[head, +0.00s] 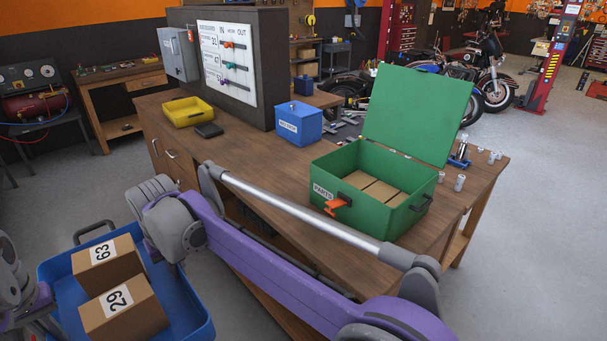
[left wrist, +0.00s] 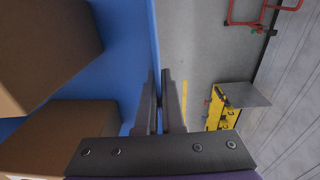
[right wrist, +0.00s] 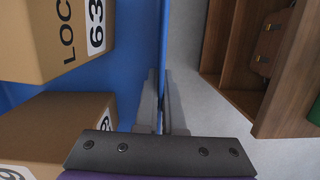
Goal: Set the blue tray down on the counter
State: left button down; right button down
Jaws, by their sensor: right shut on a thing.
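The blue tray (head: 196,318) is at the lower left of the head view, off the near side of the wooden counter (head: 255,170). In the head view, my arm hides part of the tray's edge.
On the counter stand an open green parts box (head: 340,170), a blue box (head: 298,124), a yellow bin (head: 187,112) and a dark panel with a whiteboard (head: 228,65). Small metal parts (head: 460,182) lie at the right end.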

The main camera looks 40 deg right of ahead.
aim_at(267, 163)
jog(key=i, duration=1.6)
jog(key=i+j+z, duration=0.15)
jog(key=i+z, duration=0.25)
jog(key=i, duration=0.25)
jog(key=i+j+z, duration=0.1)
jog(key=z, duration=0.3)
jog(key=i+j+z, duration=0.15)
jog(key=z, duration=0.25)
jog(key=i+j+z, duration=0.1)
jog(key=z, duration=0.35)
jog(key=j+z, duration=0.4)
jog(key=i+j+z, duration=0.1)
jog(key=z, duration=0.3)
jog(key=j+z, duration=0.25)
jog(key=k+j+z, duration=0.1)
jog(key=j+z, duration=0.15)
